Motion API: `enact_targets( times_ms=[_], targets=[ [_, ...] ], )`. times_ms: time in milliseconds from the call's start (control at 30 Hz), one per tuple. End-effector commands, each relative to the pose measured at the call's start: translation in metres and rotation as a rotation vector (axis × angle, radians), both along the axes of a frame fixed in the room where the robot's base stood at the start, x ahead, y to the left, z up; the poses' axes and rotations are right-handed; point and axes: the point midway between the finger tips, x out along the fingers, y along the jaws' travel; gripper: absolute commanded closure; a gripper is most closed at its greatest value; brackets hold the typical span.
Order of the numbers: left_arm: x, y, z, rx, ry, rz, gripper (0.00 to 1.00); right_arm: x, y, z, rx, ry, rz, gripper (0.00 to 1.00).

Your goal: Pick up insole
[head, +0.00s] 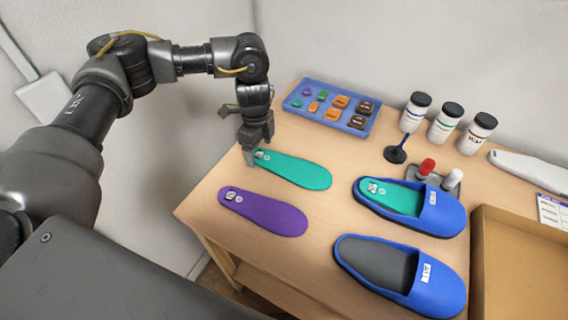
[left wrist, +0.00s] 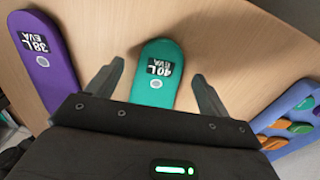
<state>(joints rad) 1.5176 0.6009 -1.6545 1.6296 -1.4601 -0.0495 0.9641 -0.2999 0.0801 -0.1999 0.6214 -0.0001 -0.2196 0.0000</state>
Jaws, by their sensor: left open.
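A green insole (head: 297,170) lies flat on the table beside a purple insole (head: 262,212). My left gripper (head: 253,153) is at the heel end of the green insole, pointing down. In the left wrist view my left gripper (left wrist: 158,88) is open, with one finger on each side of the green insole (left wrist: 155,75), which is marked 40L EVA. The purple insole (left wrist: 43,62), marked 38L EVA, lies to the left there. A blue slipper (head: 440,212) holds another green insole (head: 392,195). My right gripper is not in view.
A second blue slipper (head: 430,285) with a dark inside stands at the front. A blue tray (head: 303,107) of coloured pieces, several bottles (head: 446,123) and a small stand (head: 396,155) are behind. A cardboard box (head: 482,265) stands at the right.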

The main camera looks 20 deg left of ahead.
Motion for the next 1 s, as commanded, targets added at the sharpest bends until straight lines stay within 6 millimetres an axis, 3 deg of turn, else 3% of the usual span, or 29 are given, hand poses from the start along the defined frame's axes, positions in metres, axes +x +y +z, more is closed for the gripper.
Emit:
enact_targets(
  times_ms=[100, 367, 733, 1000],
  targets=[
    [-0.0001, 0.0000, -0.0112, 0.000, 0.000, 0.002, 0.20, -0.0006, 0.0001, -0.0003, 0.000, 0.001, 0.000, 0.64],
    [0.0001, 0.0001, -0.0134, 0.000, -0.001, 0.001, 0.20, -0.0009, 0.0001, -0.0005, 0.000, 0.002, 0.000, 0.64],
    [0.0001, 0.0001, -0.0132, 0.001, -0.001, 0.000, 0.69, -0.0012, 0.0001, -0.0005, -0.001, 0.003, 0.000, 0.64],
    [0.0002, 0.0002, -0.0128, 0.001, -0.001, 0.000, 0.70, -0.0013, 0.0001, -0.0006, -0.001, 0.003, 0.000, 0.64]
  ],
)
